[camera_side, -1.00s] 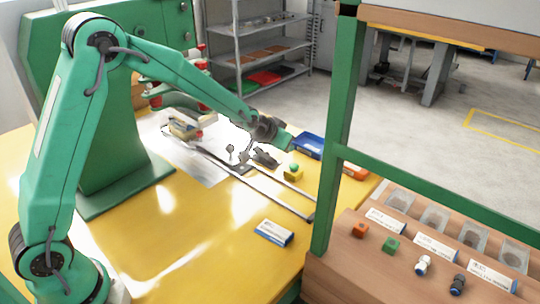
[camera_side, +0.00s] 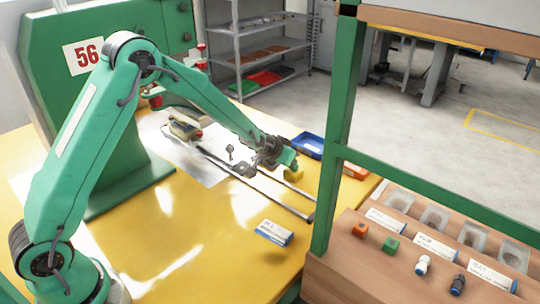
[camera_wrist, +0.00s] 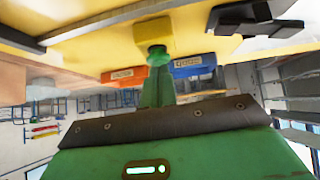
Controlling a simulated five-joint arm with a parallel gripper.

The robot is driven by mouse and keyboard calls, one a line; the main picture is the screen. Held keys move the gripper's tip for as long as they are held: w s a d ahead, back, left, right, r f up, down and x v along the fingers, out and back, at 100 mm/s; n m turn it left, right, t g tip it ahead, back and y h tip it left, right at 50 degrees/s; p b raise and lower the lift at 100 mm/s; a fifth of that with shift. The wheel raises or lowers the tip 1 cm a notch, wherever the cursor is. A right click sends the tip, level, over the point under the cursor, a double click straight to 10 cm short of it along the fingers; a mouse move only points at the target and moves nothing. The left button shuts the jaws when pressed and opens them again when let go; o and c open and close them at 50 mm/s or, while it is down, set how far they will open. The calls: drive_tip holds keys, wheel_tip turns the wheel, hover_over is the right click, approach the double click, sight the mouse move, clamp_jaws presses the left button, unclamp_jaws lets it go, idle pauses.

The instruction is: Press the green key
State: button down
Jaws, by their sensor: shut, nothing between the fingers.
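The green key (camera_wrist: 158,55) is a small green button on a yellow box (camera_wrist: 153,33). The wrist view shows it upside down, near the top centre. In the side view the yellow box (camera_side: 293,175) sits on the table's right part, and my gripper covers the key there. My gripper (camera_side: 288,159) is shut and empty, its tip right above the box. In the wrist view the green tip of my gripper (camera_wrist: 158,80) lines up with the key and is very close; I cannot tell whether they touch.
A blue bin (camera_side: 309,145) and an orange bin (camera_side: 354,171) stand behind the box. Dark rails (camera_side: 255,185) run beside it. A green post (camera_side: 336,130) rises at the right.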

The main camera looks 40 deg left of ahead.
drive_tip(key=shift+f, duration=0.95)
drive_tip(key=shift+s+f, duration=0.15)
drive_tip(key=shift+f, duration=0.2)
drive_tip(key=shift+r, duration=0.6)
drive_tip(key=r, duration=0.4)
drive_tip(key=shift+w+r, duration=0.2)
drive_tip(key=shift+r, duration=0.15)
drive_tip(key=v, duration=0.9)
drive_tip(key=shift+d+r, duration=0.2)
